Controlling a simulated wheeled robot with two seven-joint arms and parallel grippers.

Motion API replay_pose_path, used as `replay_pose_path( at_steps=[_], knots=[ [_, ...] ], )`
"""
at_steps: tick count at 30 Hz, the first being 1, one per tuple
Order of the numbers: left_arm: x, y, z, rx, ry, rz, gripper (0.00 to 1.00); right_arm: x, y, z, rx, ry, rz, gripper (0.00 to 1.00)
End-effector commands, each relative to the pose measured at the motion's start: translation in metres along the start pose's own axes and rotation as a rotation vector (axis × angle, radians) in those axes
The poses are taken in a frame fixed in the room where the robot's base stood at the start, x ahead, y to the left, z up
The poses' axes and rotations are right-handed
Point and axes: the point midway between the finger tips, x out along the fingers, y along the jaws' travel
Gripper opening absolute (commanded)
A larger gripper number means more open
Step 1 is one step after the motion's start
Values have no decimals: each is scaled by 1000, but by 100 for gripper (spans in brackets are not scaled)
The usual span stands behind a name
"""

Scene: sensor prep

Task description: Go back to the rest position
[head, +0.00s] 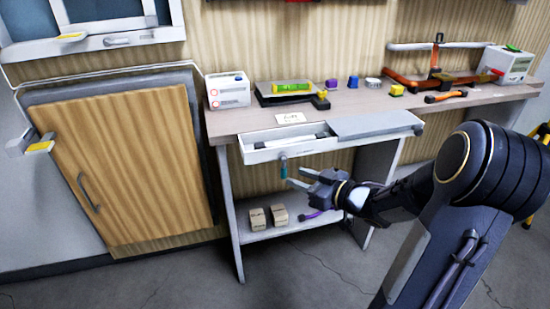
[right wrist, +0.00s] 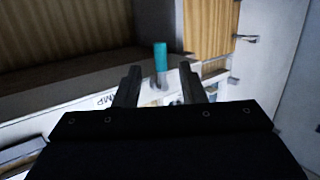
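My right gripper (head: 294,177) is in front of the workbench, just below and before the open drawer (head: 290,148). In the right wrist view its two fingers (right wrist: 158,88) stand apart, with a gap on both sides of a teal, grey-ended rod (right wrist: 160,57) beyond them. The teal rod (head: 284,170) also shows in the head view, upright near the fingertips and below the drawer front. I cannot tell what supports it. My left gripper is in neither view.
The bench top (head: 240,118) holds a white box (head: 227,91), a green level (head: 292,87) and several small items. A lower shelf (head: 255,236) carries two small boxes. A wooden cabinet door (head: 125,165) stands at left. The floor in front is clear.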

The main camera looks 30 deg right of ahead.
Motion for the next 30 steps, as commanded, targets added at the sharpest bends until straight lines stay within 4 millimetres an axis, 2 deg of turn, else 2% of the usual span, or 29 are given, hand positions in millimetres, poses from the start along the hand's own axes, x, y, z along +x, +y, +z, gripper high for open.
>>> replay_pose_path(
  at_steps=[6, 11, 14, 17, 20, 22, 30],
  knots=[
    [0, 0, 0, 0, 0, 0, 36, 0, 1, -2, -3, -2, 10, 37],
    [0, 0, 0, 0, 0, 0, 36, -3, 12, -21, -17, -42, 156, 37],
    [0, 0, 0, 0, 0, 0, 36, -17, 17, -35, 13, -110, 317, 37],
    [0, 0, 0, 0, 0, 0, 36, -41, 7, -37, 100, -219, 444, 37],
    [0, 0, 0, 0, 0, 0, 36, -66, -22, -26, 222, -351, 491, 37],
    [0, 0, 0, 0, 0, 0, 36, -82, -50, -15, 304, -443, 477, 37],
    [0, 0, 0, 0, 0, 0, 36, -129, -158, 16, 505, -707, 275, 37]
  ],
)
